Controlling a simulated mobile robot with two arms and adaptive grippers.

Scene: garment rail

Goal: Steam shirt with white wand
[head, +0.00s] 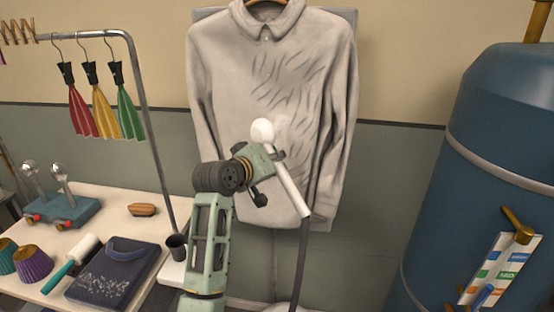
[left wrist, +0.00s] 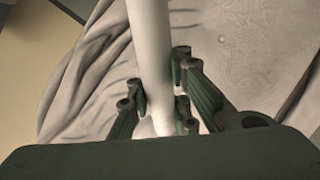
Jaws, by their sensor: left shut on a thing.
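A light grey collared shirt (head: 225,75) hangs upright against a board on the wall in the head view. Dark crease marks run across its chest and right side. My left gripper (head: 274,154) is shut on the white wand (head: 289,190), in front of the shirt. The wand's rounded head points up over the shirt's middle, and its dark hose hangs from the lower end. Whether the head touches the cloth is unclear. In the left wrist view, the wand (left wrist: 150,50) lies between the fingers, with shirt cloth (left wrist: 235,50) behind. My right gripper is not seen.
A table (head: 28,290) at left holds a folded dark garment (head: 118,270), a lint roller (head: 72,262), a brush (head: 143,210) and a blue stand (head: 60,215). A rail (head: 140,85) carries coloured cloths. A large blue tank (head: 490,130) stands at right.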

